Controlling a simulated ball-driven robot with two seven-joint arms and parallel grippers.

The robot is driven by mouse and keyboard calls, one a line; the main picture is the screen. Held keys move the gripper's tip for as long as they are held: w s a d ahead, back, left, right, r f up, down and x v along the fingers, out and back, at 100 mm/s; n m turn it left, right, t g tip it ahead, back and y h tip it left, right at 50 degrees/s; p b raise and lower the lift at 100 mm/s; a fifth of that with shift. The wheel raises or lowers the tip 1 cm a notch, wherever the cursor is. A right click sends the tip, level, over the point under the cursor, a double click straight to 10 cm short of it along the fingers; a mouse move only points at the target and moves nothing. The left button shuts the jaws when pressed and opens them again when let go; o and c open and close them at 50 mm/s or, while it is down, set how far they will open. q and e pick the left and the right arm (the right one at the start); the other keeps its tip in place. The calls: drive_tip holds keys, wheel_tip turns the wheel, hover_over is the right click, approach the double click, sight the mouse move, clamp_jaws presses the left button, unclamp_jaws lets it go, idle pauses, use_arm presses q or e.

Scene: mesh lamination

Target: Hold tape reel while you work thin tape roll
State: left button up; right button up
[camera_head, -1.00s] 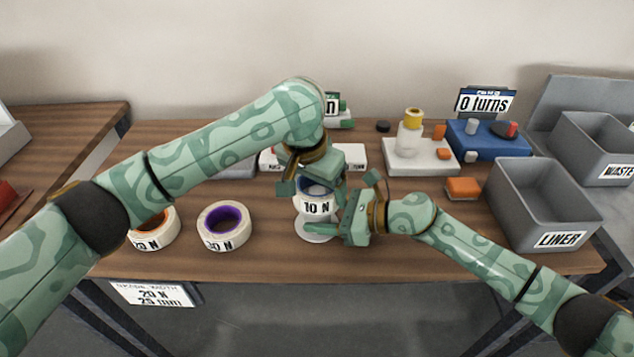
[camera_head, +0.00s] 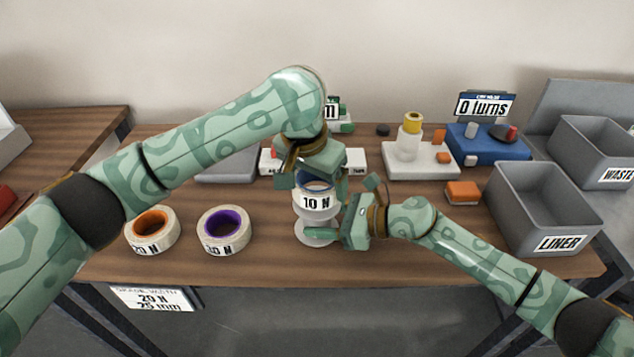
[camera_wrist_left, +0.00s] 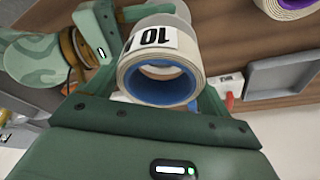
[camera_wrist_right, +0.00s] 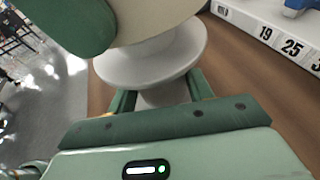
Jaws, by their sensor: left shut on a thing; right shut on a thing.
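A white tape roll with a blue core and a 10 N label (camera_head: 317,202) hangs above a white reel (camera_head: 303,232). My left gripper (camera_head: 314,183) is shut on this roll from above. In the left wrist view the roll (camera_wrist_left: 160,65) sits between the fingers, its blue core facing the camera. My right gripper (camera_head: 346,210) is shut on the reel from the right. In the right wrist view its fingers (camera_wrist_right: 160,98) are at the narrow part below the reel's wide white disc (camera_wrist_right: 150,58). The roll's underside shows just above that disc; I cannot tell whether they touch.
An orange-core roll (camera_head: 152,231) and a purple-core roll (camera_head: 225,232) stand at the left. The LINER bin (camera_head: 545,205) and WASTE bin (camera_head: 600,150) are at the right. A blue device (camera_head: 490,146) with a "0 turns" sign and a white station (camera_head: 420,165) stand behind.

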use_arm(q)
drive_tip(key=shift+r, duration=2.65)
use_arm(e)
drive_tip(key=o, duration=1.5)
drive_tip(key=shift+c, duration=0.2)
drive_tip(key=v, duration=1.1)
drive_tip(key=shift+s+d+r, duration=0.1)
drive_tip(key=shift+d, duration=0.25)
use_arm(q)
drive_tip(key=shift+f, duration=0.1)
use_arm(e)
drive_tip(key=shift+s+d, duration=0.1)
drive_tip(key=shift+s, duration=0.05)
